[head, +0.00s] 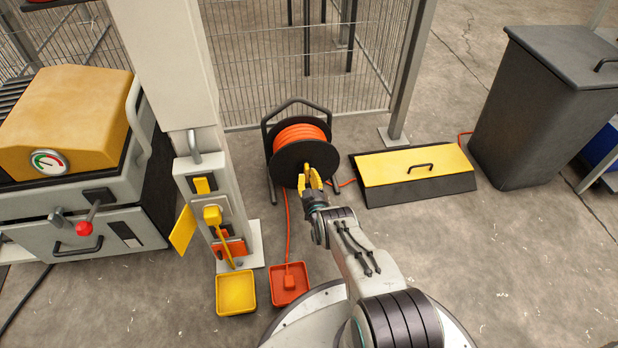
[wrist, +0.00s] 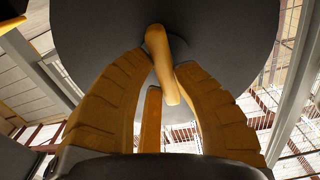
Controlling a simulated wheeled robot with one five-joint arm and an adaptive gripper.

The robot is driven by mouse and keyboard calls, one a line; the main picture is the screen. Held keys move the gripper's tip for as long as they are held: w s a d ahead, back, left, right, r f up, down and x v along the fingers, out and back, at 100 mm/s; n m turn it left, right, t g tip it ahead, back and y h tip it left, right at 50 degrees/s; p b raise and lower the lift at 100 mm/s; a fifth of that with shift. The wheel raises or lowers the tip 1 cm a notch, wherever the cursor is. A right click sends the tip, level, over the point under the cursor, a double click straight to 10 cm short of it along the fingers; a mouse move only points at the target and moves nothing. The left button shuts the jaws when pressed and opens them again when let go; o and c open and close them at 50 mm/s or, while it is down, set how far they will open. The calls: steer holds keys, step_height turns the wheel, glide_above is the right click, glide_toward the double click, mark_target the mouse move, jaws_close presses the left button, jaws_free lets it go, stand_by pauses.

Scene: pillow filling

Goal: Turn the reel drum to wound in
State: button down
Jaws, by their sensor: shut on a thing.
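The reel drum (head: 289,160) is a black disc with orange cable (head: 300,132) wound behind it, held in a black stand on the floor. In the wrist view the drum's dark face (wrist: 230,40) fills the upper middle. A yellow crank handle (wrist: 160,60) sticks out from the face. My gripper (head: 312,180) is at the drum's lower right, and its yellow fingers (wrist: 160,75) are shut on the handle. In the head view the fingers mostly hide the handle. An orange cable runs from the reel down to a plug in the red tray (head: 303,294).
A yellow tray (head: 236,308) sits beside the red one. Left stand a grey post with a yellow plug (head: 212,215) and a yellow-lidded machine (head: 65,115). A yellow-topped ramp box (head: 414,166) and dark bin (head: 545,110) stand right. Mesh fence (head: 300,65) is behind.

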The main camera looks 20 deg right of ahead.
steer(key=shift+w+r, duration=0.1)
steer(key=shift+r, duration=0.2)
steer(key=c, duration=1.4)
jaws_free()
steer(key=o, duration=0.5)
steer(key=shift+f, duration=0.1)
steer(key=shift+c, duration=0.2)
steer(key=shift+s+f, duration=0.1)
steer(key=shift+s, duration=0.1)
steer(key=s+a, duration=0.2)
steer(key=s, duration=0.9)
steer(key=shift+s+a, duration=0.2)
steer(key=shift+s, duration=0.05)
